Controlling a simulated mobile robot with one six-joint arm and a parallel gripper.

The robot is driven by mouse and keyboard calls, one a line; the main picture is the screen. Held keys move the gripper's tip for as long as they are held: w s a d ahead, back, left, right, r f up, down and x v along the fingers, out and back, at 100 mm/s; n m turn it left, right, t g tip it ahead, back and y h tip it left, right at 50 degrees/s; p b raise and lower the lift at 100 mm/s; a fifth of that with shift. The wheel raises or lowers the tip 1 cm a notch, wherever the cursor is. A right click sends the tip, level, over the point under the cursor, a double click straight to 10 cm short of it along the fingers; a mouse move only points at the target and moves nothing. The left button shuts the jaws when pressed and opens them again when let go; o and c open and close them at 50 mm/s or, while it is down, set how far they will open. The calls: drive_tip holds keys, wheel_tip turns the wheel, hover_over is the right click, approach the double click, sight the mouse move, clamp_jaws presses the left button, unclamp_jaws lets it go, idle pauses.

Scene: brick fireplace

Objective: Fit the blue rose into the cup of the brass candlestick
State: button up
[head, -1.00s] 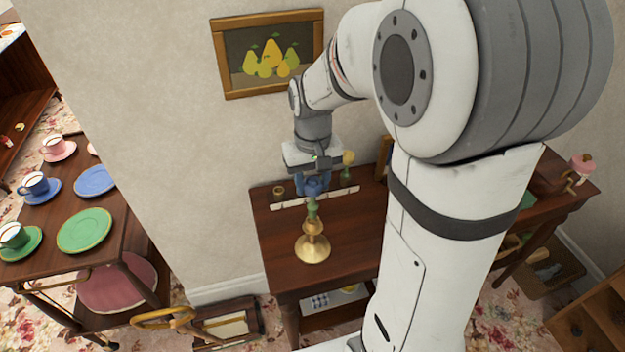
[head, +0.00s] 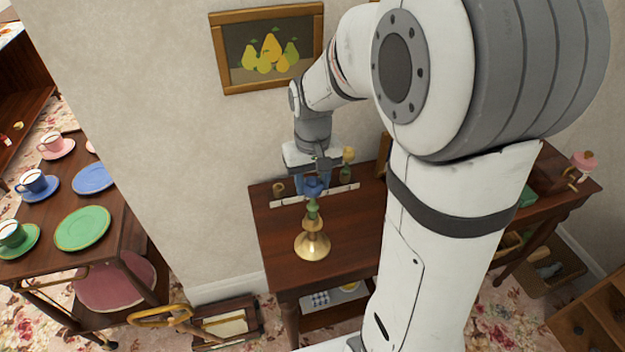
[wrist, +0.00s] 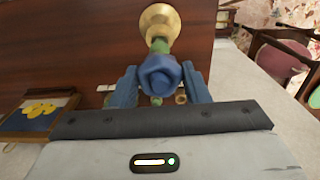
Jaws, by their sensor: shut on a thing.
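My gripper (head: 313,184) is shut on the blue rose (head: 313,188), with its fingers on either side of the bloom. In the wrist view, the blue rose (wrist: 160,74) sits between the two blue fingers, with its green stem (wrist: 162,46) pointing toward the candlestick. The brass candlestick (head: 312,245) stands upright on the dark wooden table, directly below the rose. The green stem meets the candlestick's top in the head view; I cannot tell how deep it sits in the cup. The candlestick's round base (wrist: 158,20) also shows in the wrist view.
Behind the rose on the table (head: 345,225) are a small brass cup (head: 279,188), a yellow rose (head: 348,153) and a pale strip (head: 340,194). A pear picture (head: 266,48) hangs on the wall. A tea table with a green plate (head: 82,229) stands at the left.

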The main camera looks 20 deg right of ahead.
drive_tip(key=shift+f+b, duration=0.75)
drive_tip(key=shift+f, duration=0.25)
drive_tip(key=o, duration=0.9)
wheel_tip(320, 180, up, 8)
drive_tip(key=shift+f, duration=0.1)
